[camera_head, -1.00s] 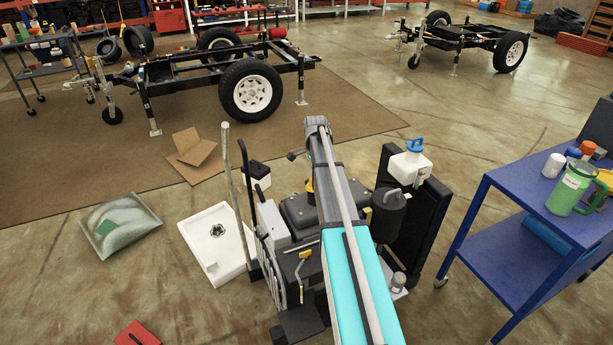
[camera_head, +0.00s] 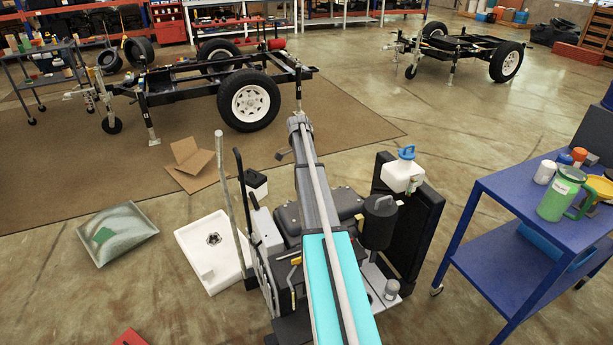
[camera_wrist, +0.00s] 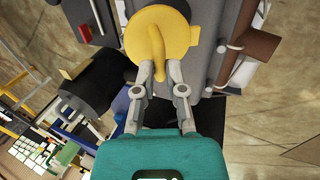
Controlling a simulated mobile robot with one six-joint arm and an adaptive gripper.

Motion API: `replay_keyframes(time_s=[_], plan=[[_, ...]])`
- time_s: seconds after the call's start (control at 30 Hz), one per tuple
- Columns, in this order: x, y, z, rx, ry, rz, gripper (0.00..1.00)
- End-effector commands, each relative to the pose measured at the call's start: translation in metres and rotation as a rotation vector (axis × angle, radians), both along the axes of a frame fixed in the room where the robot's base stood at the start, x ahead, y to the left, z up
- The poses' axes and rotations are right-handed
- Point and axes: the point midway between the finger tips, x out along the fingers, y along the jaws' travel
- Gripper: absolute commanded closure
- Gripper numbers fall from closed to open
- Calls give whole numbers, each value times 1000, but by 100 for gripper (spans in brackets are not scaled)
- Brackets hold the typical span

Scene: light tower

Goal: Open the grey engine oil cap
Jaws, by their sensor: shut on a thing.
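A round yellow cap (camera_wrist: 160,27) with a raised curved handle (camera_wrist: 157,58) sits at the top centre of the wrist view. My gripper (camera_wrist: 160,66) has its two grey fingers on either side of the handle's lower end and is shut on it. The cap looks yellow, not grey; I cannot make out a separate grey oil cap. It lies against a dark grey engine body (camera_wrist: 200,75). In the head view my arm covers the gripper and most of the engine unit (camera_head: 285,215).
A white reservoir with a blue cap (camera_head: 403,175) and a black radiator panel (camera_head: 420,215) stand right of my arm. A blue cart (camera_head: 510,200) is further right. A white tray (camera_head: 190,250) lies on the floor at left. A cardboard box (camera_head: 190,160) is behind it.

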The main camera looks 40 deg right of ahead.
Motion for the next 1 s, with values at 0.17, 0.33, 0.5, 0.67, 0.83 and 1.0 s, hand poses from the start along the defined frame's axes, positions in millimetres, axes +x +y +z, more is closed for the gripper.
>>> replay_keyframes(time_s=[0.17, 0.33, 0.5, 0.67, 0.83, 1.0], plan=[[-1, 0, 0, 8, -3, -2, 100], [-2, -2, 0, 9, -3, -4, 74], [-4, -4, 0, 7, -3, -8, 50], [-5, -5, 0, 6, -1, -10, 50], [-5, -6, 0, 6, -1, -11, 50], [-5, -6, 0, 6, -1, -11, 50]])
